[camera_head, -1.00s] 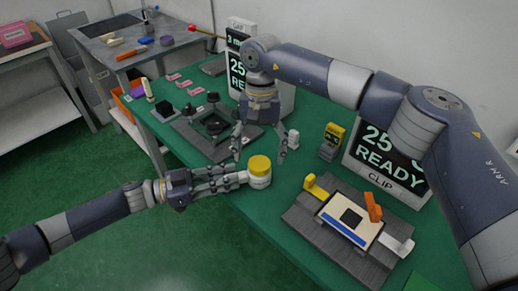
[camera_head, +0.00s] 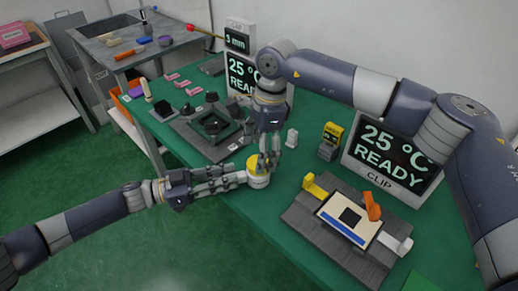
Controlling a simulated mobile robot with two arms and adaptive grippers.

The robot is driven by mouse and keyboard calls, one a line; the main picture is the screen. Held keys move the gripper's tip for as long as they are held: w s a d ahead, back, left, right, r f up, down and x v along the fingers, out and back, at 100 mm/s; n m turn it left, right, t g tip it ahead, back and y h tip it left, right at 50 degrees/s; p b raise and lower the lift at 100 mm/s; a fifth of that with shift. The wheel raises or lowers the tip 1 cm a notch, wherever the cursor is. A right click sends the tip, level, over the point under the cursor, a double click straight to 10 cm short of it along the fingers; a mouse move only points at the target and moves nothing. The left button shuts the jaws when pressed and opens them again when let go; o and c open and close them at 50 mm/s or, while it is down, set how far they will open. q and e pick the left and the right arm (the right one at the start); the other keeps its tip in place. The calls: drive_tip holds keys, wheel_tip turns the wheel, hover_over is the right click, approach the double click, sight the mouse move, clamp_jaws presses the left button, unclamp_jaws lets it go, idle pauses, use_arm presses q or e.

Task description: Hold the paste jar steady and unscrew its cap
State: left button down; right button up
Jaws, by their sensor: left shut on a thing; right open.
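The paste jar (camera_head: 259,181) is small and white and stands upright near the front edge of the green table. Its yellow cap (camera_head: 254,164) is on top. My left gripper (camera_head: 243,178) comes in low from the left and is shut on the white body of the jar. My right gripper (camera_head: 264,158) points down from above at the cap, with its fingers open on either side of it. The fingers partly hide the cap, and I cannot tell whether they touch it.
A grey fixture with a yellow lever and an orange lever (camera_head: 373,206) lies to the right. A display reading 25 °C READY (camera_head: 393,152) stands behind it. A small white bottle (camera_head: 292,138) and a yellow-topped block (camera_head: 332,138) stand near the jar. A dark fixture (camera_head: 213,126) lies behind left.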

drive_tip(key=shift+m, duration=0.3)
drive_tip(key=shift+f, duration=0.15)
drive_tip(key=shift+f, duration=1.35)
drive_tip(key=shift+c, duration=0.6)
drive_tip(key=c, duration=1.2)
drive_tip(key=n, duration=0.6)
drive_tip(key=shift+g+h, duration=0.3)
drive_tip(key=shift+r, duration=0.25)
drive_tip(key=shift+r, duration=0.75)
